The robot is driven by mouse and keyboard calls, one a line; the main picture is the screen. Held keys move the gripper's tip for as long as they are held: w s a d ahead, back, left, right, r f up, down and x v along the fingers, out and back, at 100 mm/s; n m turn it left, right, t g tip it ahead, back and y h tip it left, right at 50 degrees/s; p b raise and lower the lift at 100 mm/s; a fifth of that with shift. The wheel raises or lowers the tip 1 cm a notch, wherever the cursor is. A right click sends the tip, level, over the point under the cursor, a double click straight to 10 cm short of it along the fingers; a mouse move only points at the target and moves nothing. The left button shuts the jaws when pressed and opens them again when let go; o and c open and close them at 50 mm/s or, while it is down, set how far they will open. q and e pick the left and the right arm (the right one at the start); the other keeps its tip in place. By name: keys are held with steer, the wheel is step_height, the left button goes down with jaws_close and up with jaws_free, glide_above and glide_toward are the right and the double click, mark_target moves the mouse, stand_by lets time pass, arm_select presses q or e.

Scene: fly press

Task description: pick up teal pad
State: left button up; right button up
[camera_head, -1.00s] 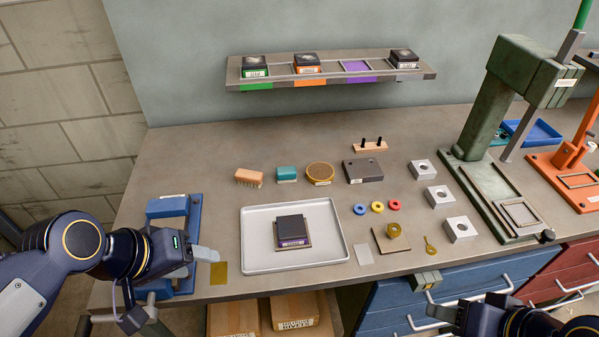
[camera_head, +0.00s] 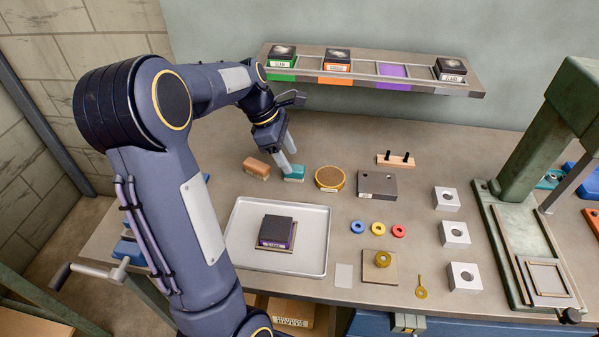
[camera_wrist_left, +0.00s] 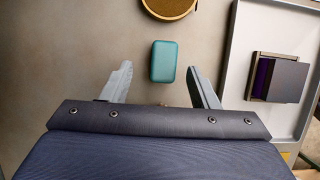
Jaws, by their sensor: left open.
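The teal pad (camera_head: 294,173) is a small block lying on the bench, between the wooden brush and the round brown-topped tin. In the left wrist view the teal pad (camera_wrist_left: 165,61) is just beyond the fingertips, roughly centred between them. My left gripper (camera_head: 284,165) reaches down over the pad from behind and to the left, and it also shows in the left wrist view (camera_wrist_left: 160,80). Its two fingers stand apart with nothing held between them. I cannot tell its exact height above the bench. My right gripper is not in view.
The wooden brush (camera_head: 257,168) is close on the left and the round tin (camera_head: 329,178) close on the right. The grey tray (camera_head: 312,262) with a dark purple-labelled block (camera_head: 277,231) is in front. A shelf (camera_head: 350,71) with several blocks is behind.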

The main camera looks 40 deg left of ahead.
mark_target(294, 167)
arm_select(q)
steer(key=x, duration=0.4)
steer(key=shift+s+d+f, duration=0.1)
steer(key=shift+d+f, duration=0.15)
steer(key=c, duration=1.1)
steer(key=shift+o, duration=0.2)
steer(key=shift+r, duration=0.15)
steer(key=shift+r, duration=0.6)
steer(key=s+d+r, duration=0.5)
steer(key=s+r, duration=0.6)
steer(key=s, duration=0.2)
steer(key=shift+d+r, duration=0.15)
steer(key=shift+r, duration=0.15)
